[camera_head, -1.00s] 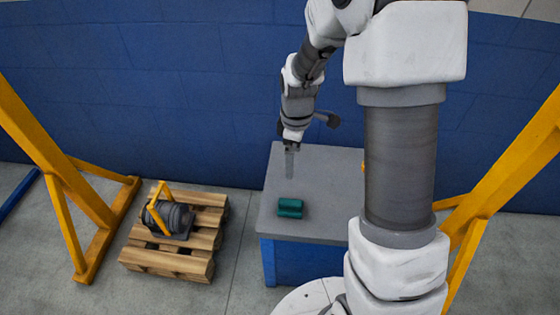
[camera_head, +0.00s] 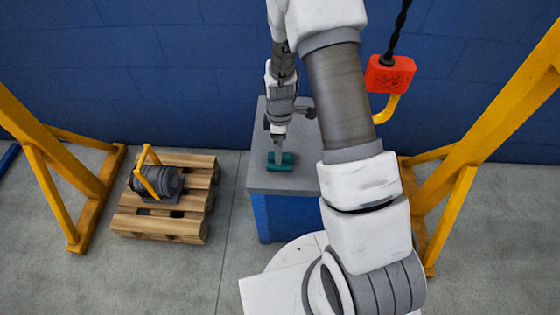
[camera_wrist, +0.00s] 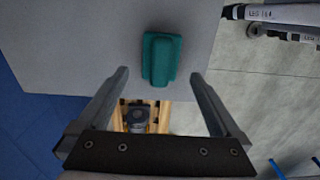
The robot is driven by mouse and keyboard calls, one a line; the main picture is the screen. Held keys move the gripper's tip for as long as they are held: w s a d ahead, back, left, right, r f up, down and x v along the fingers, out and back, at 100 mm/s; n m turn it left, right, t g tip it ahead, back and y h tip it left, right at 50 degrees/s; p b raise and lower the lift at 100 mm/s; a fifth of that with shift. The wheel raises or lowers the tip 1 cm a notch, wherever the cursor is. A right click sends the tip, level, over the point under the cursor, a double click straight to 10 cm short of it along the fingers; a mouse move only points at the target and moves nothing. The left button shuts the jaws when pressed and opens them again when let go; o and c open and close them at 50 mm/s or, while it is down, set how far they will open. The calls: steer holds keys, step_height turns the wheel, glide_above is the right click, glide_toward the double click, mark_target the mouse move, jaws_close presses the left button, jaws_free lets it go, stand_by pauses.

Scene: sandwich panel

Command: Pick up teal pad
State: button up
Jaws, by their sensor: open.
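The teal pad (camera_head: 286,162) lies on the grey top of the blue table (camera_head: 262,181), near its front left part. In the wrist view the teal pad (camera_wrist: 161,58) shows whole, a block with a raised middle. My gripper (camera_head: 279,157) points down at the pad in the head view, and a finger covers part of it. In the wrist view my gripper (camera_wrist: 163,75) is open, with one finger on each side of the pad's line and nothing between them. The pad lies beyond the fingertips in that view. I cannot tell the exact height left above it.
A wooden pallet (camera_head: 160,226) with a motor-like unit (camera_head: 163,183) with a yellow handle stands on the floor to the left. Yellow frame legs stand at both sides. A red hoist block (camera_head: 390,73) with a yellow hook hangs right of my arm.

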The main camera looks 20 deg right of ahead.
step_height(320, 180, down, 5)
steer(key=shift+f+b, duration=0.15)
steer(key=shift+b, duration=0.55)
steer(key=c, duration=1.3)
steer(key=shift+r, duration=0.7)
step_height(320, 180, up, 3)
steer(key=shift+r+p, duration=0.15)
steer(key=shift+p, duration=0.55)
steer(key=d+r, duration=0.2)
steer(key=d, duration=0.2)
steer(key=s+d+r+p, duration=0.1)
steer(key=d+r, duration=0.1)
steer(key=d, duration=0.1)
steer(key=s+d+r, duration=0.1)
steer(key=d+r, duration=0.1)
steer(key=d, duration=0.2)
steer(key=shift+d+r, duration=0.2)
steer(key=shift+d, duration=0.1)
